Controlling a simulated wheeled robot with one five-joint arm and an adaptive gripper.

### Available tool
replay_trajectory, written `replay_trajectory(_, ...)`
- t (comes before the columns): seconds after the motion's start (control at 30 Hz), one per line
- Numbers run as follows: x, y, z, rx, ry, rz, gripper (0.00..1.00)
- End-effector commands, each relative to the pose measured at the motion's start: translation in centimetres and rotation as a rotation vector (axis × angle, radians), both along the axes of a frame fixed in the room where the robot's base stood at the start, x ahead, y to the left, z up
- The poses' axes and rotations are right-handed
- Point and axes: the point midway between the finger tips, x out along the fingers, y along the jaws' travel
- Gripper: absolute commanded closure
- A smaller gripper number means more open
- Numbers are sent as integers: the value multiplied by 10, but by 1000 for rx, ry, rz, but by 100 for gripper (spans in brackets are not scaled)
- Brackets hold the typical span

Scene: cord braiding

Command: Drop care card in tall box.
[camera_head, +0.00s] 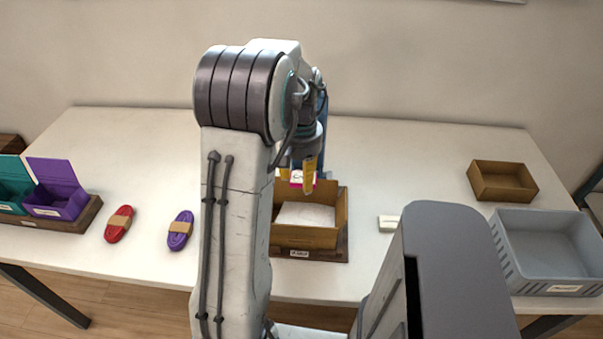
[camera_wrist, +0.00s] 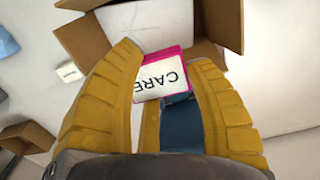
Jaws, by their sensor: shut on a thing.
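The care card (camera_wrist: 160,76) is white with a pink border and the word CARE. My gripper (camera_head: 298,177) is shut on it, with the yellow fingers on either side of the card in the wrist view (camera_wrist: 158,70). The card also shows as a small pink and white patch in the head view (camera_head: 303,178). A brown open cardboard box (camera_head: 305,237) stands on the table under my gripper, its flaps raised and a pale surface inside. The card is over the box's far part; its exact height above it is hard to tell.
A teal bin and a purple bin (camera_head: 57,189) stand at the left, with a red cord bundle (camera_head: 119,223) and a purple one (camera_head: 180,230) nearby. A small brown tray (camera_head: 502,181), a grey crate (camera_head: 548,251) and a pale block (camera_head: 388,223) are at the right.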

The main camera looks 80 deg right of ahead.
Motion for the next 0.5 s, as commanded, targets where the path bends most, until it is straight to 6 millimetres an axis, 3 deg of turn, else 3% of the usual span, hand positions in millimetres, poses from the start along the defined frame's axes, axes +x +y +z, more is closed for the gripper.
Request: replay_trajectory(0.5, 0, 0, -48, 2, 0, 0, 64)
